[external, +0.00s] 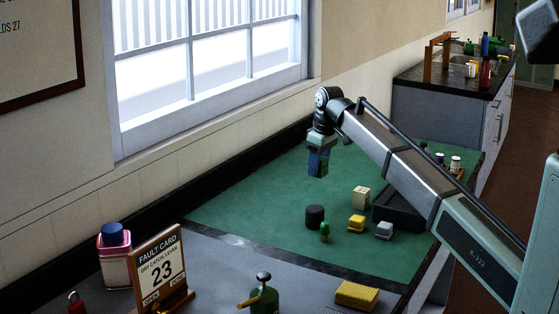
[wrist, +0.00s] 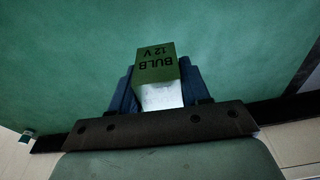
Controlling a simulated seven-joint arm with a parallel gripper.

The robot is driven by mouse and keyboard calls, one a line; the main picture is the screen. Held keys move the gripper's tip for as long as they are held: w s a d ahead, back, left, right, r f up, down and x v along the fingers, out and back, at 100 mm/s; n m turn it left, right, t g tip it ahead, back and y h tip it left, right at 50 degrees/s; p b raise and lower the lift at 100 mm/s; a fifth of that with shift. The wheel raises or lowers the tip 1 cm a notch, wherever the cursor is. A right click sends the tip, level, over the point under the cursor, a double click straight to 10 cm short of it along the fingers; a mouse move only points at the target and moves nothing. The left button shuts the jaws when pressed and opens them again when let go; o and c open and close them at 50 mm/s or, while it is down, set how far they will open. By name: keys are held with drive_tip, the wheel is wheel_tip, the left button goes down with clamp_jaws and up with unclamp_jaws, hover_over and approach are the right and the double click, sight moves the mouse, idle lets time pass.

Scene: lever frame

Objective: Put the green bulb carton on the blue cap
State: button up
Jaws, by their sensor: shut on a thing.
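The green bulb carton (wrist: 156,66), marked "BULB 12 V" and with a white side, is held between the blue fingers of my gripper (wrist: 157,88) in the wrist view. In the external view my gripper (external: 318,168) points down, raised over the far part of the green mat; the carton is hard to make out there between the fingers. A blue cap (external: 112,231) tops a pink bottle (external: 115,262) at the lower left, well apart from my gripper.
A fault card stand (external: 160,265) is beside the pink bottle. On the green mat (external: 250,190) are a dark cylinder (external: 314,215), a small green item (external: 325,231), yellow (external: 356,223) and grey (external: 384,230) blocks, a beige block (external: 361,197) and a dark tray (external: 397,212). A yellow sponge-like block (external: 357,295) lies in front.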

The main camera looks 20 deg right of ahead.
drive_tip(key=shift+r, duration=0.85)
drive_tip(key=s+a+r+n, duration=0.1)
drive_tip(key=s+a, duration=0.3)
drive_tip(key=a, duration=0.5)
drive_tip(key=s+a+r+n, duration=0.1)
drive_tip(key=s+a+n, duration=0.15)
drive_tip(key=a, duration=0.55)
drive_tip(key=s+a+r, duration=0.1)
drive_tip(key=s+a, duration=0.3)
drive_tip(key=a, duration=0.5)
wheel_tip(320, 180, up, 12)
drive_tip(key=m, duration=0.2)
hover_over(109, 226)
drive_tip(key=shift+m, duration=0.25)
drive_tip(key=shift+s+d+f, duration=0.1)
drive_tip(key=shift+s+f, duration=0.05)
drive_tip(key=shift+f, duration=2.45)
drive_tip(key=shift+s+d+f, duration=0.1)
drive_tip(key=shift+f, duration=2.45)
drive_tip(key=o, duration=1)
drive_tip(key=shift+f, duration=0.1)
drive_tip(key=shift+o, duration=0.2)
